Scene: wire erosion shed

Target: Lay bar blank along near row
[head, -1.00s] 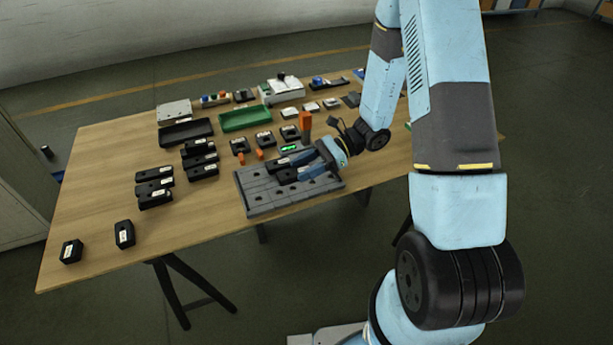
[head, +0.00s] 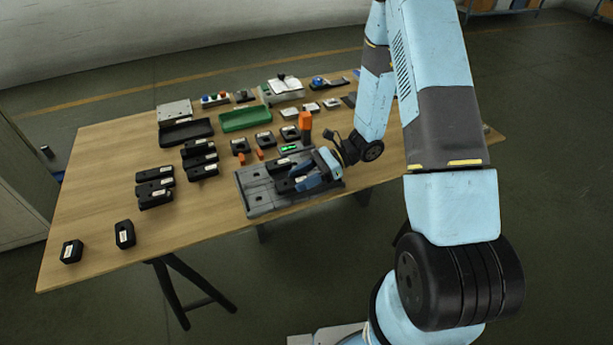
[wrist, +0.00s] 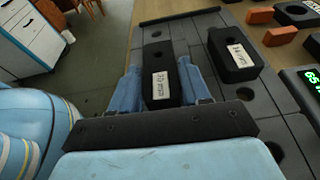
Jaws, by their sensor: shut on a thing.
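My gripper (wrist: 160,72) has its blue fingers closed on both long sides of a black bar blank (wrist: 161,84) with a white label. The bar blank lies lengthwise over the near row of the grey slotted plate (wrist: 148,32); I cannot tell whether it touches the plate. A second labelled black blank (wrist: 233,52) sits in the row beside it, farther from the near edge. In the head view my gripper (head: 306,182) is low over the right half of the plate (head: 262,203), and the fingers mostly hide the held bar.
Orange blocks (wrist: 277,37) and a green-lit display (head: 289,148) stand just behind the plate. Several black blanks (head: 154,186) stand to its left. A black tray (head: 186,132) and a green tray (head: 246,119) lie farther back. The table's near edge is close in front.

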